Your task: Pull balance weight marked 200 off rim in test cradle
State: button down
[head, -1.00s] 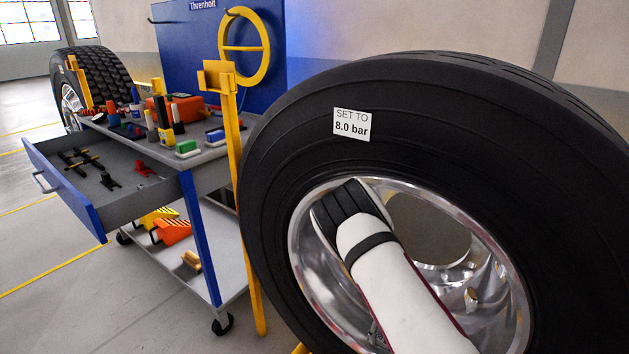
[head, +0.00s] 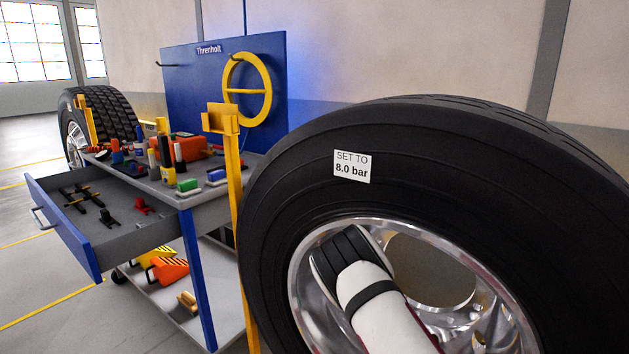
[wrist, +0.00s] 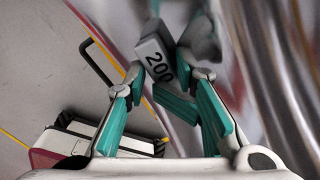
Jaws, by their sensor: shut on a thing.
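The grey balance weight marked 200 (wrist: 154,48) is between my fingertips in the wrist view, its number facing the camera. My gripper (wrist: 163,79), with teal finger pads, is shut on it. Shiny rim metal (wrist: 240,60) is close beside and behind the weight; I cannot tell whether they touch. In the head view, the big black tyre (head: 290,190) with its silver rim (head: 440,232) fills the right side. My white arm reaches into the rim and hides my gripper and the weight there.
A tool cart (head: 200,200) with an open drawer (head: 70,235) stands left of the tyre, its top crowded with small items. A yellow post (head: 234,180) stands between cart and tyre. A blue panel (head: 190,80) and a second wheel (head: 105,110) are behind. Floor at left is clear.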

jog(key=shift+d+r, duration=0.1)
jog(key=shift+d, duration=0.1)
jog(key=shift+d+r+p, duration=0.1)
jog(key=shift+r+p, duration=0.2)
jog(key=shift+r, duration=0.05)
jog(key=shift+w+d+r+p, duration=0.15)
jog(key=shift+r+p, duration=0.35)
jog(key=shift+r, duration=0.4)
jog(key=shift+w+a+r+p, duration=0.1)
jog(key=shift+r+p, duration=0.35)
jog(key=shift+r, duration=0.4)
jog(key=shift+s+r, duration=0.1)
jog(key=shift+r, duration=0.25)
jog(key=shift+r+p, duration=0.4)
jog(key=shift+p, duration=0.1)
jog(key=shift+s+r+p, duration=0.1)
jog(key=shift+r+p, duration=0.95)
jog(key=shift+r, duration=0.8)
